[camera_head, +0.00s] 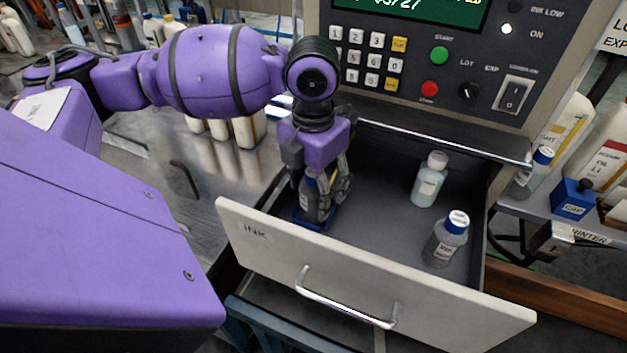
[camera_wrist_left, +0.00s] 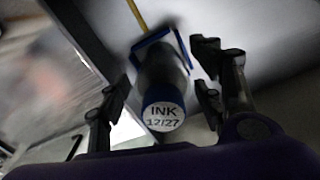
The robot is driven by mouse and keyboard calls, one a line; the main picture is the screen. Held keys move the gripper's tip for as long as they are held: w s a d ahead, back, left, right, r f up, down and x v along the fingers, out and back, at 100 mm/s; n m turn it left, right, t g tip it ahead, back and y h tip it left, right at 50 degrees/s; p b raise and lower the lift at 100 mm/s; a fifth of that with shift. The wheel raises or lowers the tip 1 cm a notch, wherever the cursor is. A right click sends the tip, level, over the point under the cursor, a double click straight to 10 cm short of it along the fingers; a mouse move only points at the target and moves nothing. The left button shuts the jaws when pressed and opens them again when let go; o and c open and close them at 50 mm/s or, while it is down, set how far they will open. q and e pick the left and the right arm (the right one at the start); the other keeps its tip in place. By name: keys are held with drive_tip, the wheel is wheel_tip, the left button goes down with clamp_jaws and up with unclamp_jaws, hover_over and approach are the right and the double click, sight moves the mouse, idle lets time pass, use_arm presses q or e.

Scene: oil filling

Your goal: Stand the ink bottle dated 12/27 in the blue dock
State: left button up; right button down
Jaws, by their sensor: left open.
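The ink bottle with a blue-rimmed cap reading INK 12/27 (camera_wrist_left: 163,116) stands in the wrist view with its base appearing to be inside the blue dock (camera_wrist_left: 150,41). In the head view the dark bottle (camera_head: 309,199) is partly hidden by my fingers, with the blue dock (camera_head: 313,224) at its foot on the left of the open drawer. My left gripper (camera_head: 325,200) points down around the bottle. In the wrist view its fingers (camera_wrist_left: 163,100) are open on both sides, with gaps to the bottle. My right gripper is out of view.
The drawer (camera_head: 270,237) also holds a white-capped bottle (camera_head: 429,180) and another bottle (camera_head: 445,242) at the right. The control panel (camera_head: 425,60) overhangs the back. The drawer's middle is clear.

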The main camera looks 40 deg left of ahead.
use_arm(q)
wheel_tip(320, 180, up, 12)
drive_tip(key=shift+f, duration=0.25)
idle(0.6)
